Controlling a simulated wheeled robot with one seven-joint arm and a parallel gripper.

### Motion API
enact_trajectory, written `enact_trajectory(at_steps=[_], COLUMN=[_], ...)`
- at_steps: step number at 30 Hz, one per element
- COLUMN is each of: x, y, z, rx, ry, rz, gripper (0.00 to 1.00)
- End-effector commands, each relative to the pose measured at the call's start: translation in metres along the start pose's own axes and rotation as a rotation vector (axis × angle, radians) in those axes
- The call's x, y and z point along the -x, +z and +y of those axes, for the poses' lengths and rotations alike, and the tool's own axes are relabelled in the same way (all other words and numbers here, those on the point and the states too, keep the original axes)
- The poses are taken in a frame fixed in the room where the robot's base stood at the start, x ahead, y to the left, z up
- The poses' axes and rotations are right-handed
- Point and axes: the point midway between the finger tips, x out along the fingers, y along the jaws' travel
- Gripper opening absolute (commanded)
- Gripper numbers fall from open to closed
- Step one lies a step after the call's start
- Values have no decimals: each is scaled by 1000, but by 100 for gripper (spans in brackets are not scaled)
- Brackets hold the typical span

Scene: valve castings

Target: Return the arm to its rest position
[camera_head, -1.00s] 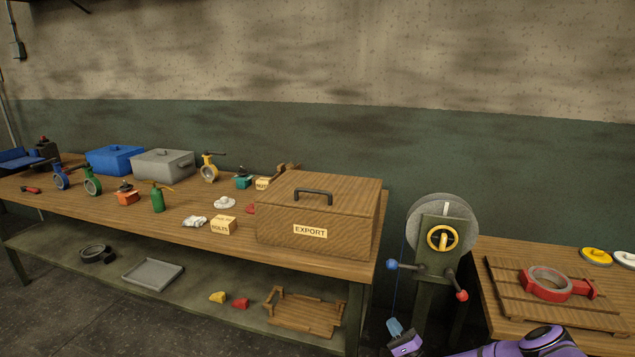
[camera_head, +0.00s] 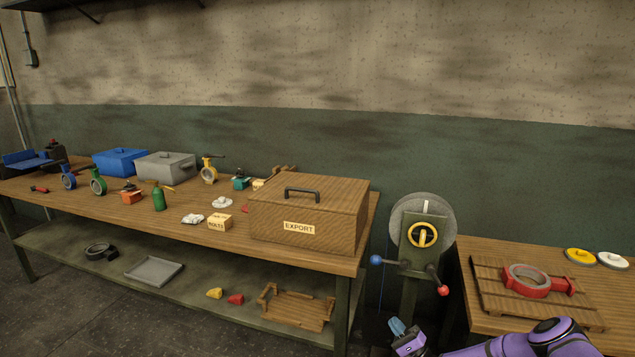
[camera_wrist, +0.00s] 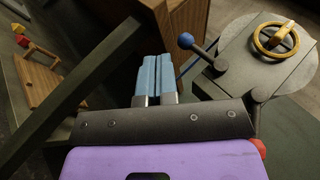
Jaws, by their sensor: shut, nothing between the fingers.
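My gripper (camera_head: 399,328) shows at the bottom of the head view, on the end of my purple arm, in front of the green winch stand. In the wrist view its two blue fingers (camera_wrist: 157,76) lie side by side, shut, with nothing between them. The fingertips are near the bench's right end and left of the winch's blue-knobbed handle (camera_wrist: 186,41). They appear apart from both.
The winch stand (camera_head: 411,285) has a yellow handwheel (camera_head: 422,235) and a red knob (camera_head: 443,290). A wooden EXPORT box (camera_head: 310,212) sits on the long bench (camera_head: 120,213). On the right table, a red valve casting (camera_head: 527,280) lies on a wooden pallet (camera_head: 489,293).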

Motion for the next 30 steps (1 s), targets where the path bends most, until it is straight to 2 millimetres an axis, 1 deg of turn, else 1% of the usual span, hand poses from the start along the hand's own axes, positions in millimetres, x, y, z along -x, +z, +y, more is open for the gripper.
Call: enact_trajectory(at_steps=[1, 5, 11, 15, 21, 30], x=[-7, -23, -60, -92, -128, -166], y=[1, 6, 21, 40, 71, 120], z=[-5, -16, -42, -68, -103, -157], rx=[-3, -15, -38, -58, -73, -61], ry=[12, 50, 145, 250, 419, 696], rz=[-22, -87, -231, -363, -530, -730], gripper=[0, 0, 0, 0, 0, 0])
